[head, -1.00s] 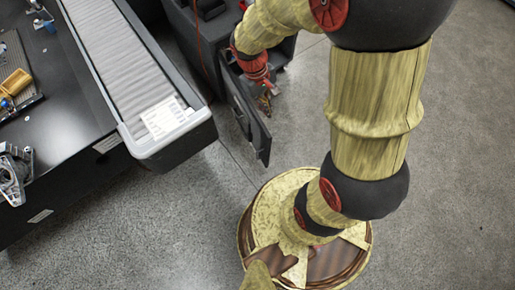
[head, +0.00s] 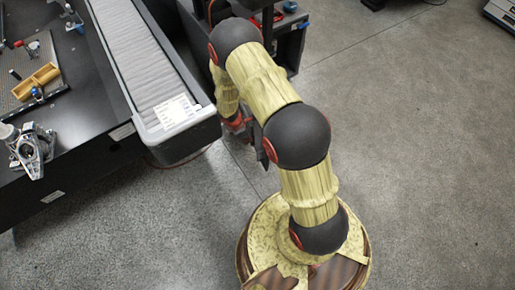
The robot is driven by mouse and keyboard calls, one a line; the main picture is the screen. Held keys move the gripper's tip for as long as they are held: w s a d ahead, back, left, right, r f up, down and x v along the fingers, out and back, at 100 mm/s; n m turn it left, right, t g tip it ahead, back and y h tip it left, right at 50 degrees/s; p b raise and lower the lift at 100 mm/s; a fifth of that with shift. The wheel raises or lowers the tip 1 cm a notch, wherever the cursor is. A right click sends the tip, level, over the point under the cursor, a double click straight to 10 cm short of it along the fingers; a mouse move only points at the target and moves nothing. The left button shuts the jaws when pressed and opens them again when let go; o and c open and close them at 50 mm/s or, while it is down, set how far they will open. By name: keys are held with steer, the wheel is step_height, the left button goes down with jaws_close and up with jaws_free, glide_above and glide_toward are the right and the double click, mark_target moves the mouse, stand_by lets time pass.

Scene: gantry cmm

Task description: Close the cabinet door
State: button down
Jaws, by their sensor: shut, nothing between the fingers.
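The cabinet (head: 290,45) is a dark box at the top centre of the head view, partly behind my arm.
A long bench with a grey ribbed cover (head: 150,60) and a pale label (head: 174,112) stands just left of my gripper. A black table (head: 85,110) with a yellow tray (head: 36,82) and a metal fixture (head: 33,150) is further left.

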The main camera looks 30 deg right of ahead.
steer(key=d+f+b, duration=0.5)
steer(key=d+f, duration=0.1)
steer(key=f, duration=0.3)
steer(key=shift+s+d+f+b, duration=0.15)
steer(key=shift+s+f+b, duration=0.2)
